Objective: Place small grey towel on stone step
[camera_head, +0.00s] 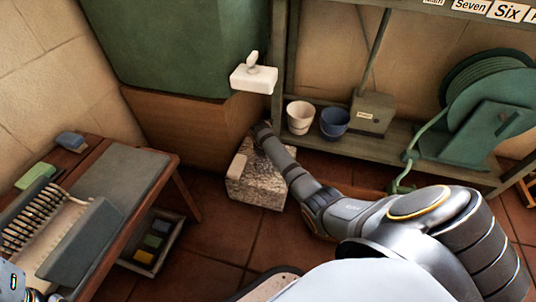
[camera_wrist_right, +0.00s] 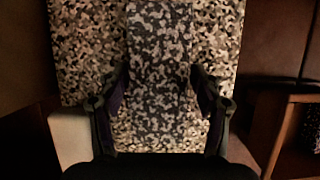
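The stone step (camera_head: 258,188) is a speckled grey block on the tiled floor, in front of the brown cabinet base. My right gripper (camera_head: 262,132) is at its far edge in the head view. In the right wrist view my right gripper (camera_wrist_right: 158,85) has its two fingers apart, over the speckled step (camera_wrist_right: 85,45). A darker speckled band (camera_wrist_right: 158,50) lies between the fingertips; I cannot tell whether it is shadow or cloth. I cannot pick out a small grey towel for certain. My left gripper is out of view; only a bit of my left arm shows at bottom left.
A wooden table (camera_head: 165,165) with a grey-green mat (camera_head: 125,174) stands at left. A shelf (camera_head: 385,148) with pots stands at right.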

